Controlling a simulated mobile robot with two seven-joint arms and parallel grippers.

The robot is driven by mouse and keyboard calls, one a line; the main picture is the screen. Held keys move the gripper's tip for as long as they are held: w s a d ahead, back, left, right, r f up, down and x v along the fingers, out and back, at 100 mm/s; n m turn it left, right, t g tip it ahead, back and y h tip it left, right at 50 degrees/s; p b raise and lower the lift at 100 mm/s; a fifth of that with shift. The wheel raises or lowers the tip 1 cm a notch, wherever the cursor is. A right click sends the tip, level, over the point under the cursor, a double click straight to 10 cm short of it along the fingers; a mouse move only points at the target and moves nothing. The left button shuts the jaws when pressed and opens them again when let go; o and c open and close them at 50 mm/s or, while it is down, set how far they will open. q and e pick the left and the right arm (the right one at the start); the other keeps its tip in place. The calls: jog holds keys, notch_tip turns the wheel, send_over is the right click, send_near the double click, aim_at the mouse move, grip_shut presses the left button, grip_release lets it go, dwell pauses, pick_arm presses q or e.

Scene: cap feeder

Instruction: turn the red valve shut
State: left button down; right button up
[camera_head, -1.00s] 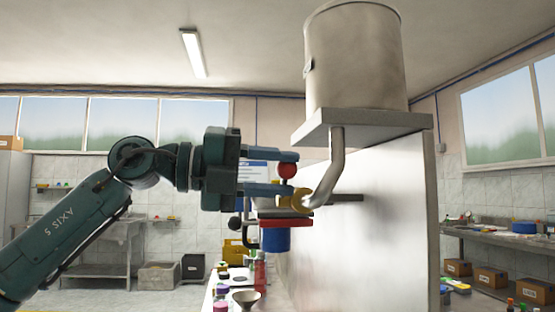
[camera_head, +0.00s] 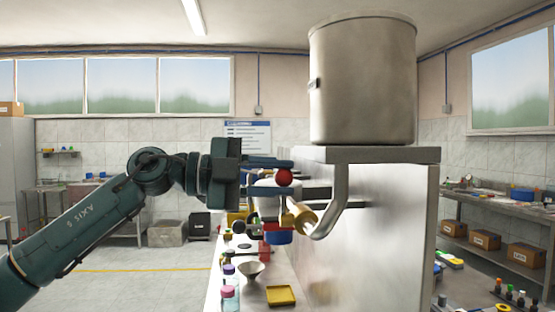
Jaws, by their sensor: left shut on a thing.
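The fingers partly hide the knob's stem, so I cannot tell the valve's angle well. My right gripper is not in view.
The large steel tank (camera_head: 362,82) stands on a metal shelf and panel (camera_head: 400,225) at the right of the valve. Below are a blue cylinder (camera_head: 279,238), a grey funnel (camera_head: 251,269), a yellow tray (camera_head: 282,295) and several small bottles. Open floor lies at left.

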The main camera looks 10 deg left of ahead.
pick_arm(q)
jog(key=shift+w+a+f+n+p, duration=0.2)
jog(key=shift+w+f+n+p, duration=0.2)
jog(key=shift+w+f+n, duration=0.15)
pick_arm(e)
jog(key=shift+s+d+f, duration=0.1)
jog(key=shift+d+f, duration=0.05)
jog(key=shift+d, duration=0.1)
pick_arm(q)
jog(key=c, duration=1.5)
grip_release()
jog(key=shift+f, duration=0.1)
jog(key=o, duration=0.3)
jog(key=shift+a, duration=0.1)
jog(key=o, duration=0.4)
jog(key=shift+c, duration=0.2)
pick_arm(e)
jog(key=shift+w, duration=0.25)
pick_arm(q)
jog(key=shift+r, duration=0.25)
